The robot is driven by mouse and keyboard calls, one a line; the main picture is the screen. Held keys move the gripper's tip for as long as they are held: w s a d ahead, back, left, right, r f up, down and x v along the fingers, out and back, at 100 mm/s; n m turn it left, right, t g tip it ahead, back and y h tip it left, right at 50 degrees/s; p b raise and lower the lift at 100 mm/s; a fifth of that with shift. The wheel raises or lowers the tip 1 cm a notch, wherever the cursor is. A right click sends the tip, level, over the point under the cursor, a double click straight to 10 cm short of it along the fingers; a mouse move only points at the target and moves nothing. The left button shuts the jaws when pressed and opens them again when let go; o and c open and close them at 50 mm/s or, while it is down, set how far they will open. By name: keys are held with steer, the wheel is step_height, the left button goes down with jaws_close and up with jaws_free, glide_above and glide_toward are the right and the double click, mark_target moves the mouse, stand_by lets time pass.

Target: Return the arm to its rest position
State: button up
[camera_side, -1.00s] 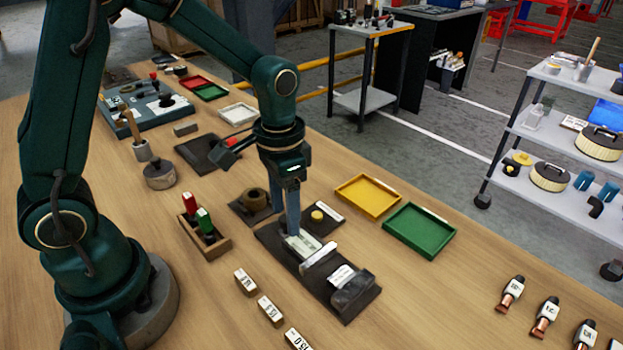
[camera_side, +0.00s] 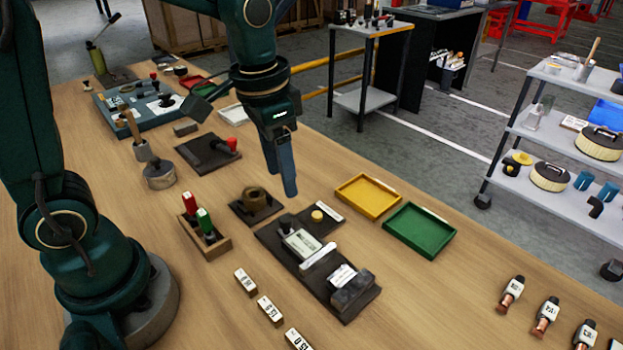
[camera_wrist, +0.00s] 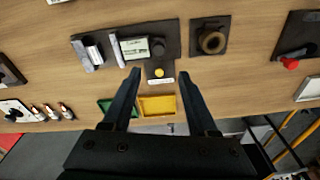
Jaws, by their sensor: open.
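My gripper (camera_side: 281,175) hangs in the air above the bench, over the area between the ring-shaped part and the yellow tray. In the wrist view my gripper (camera_wrist: 158,72) has its two fingers wide apart with nothing between them. Below it lies a dark fixture board (camera_side: 322,299) with a labelled plate (camera_side: 301,243), a pale bar and a yellow knob (camera_side: 317,216). The plate also shows in the wrist view (camera_wrist: 134,48), lying on the board apart from my fingers.
A yellow tray (camera_side: 368,194) and a green tray (camera_side: 419,230) lie right of the board. A ring part (camera_side: 255,199) and a wooden holder with red and green stamps (camera_side: 206,248) are at left. Small labelled blocks lie in front. A shelf cart (camera_side: 560,180) stands beyond the bench.

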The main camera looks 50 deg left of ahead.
steer(key=s+r+n+t, duration=0.2)
steer(key=s+r+t, duration=0.1)
steer(key=s, duration=0.7)
steer(key=shift+a+t, duration=0.35)
steer(key=shift+t, duration=0.25)
steer(key=shift+r, duration=0.1)
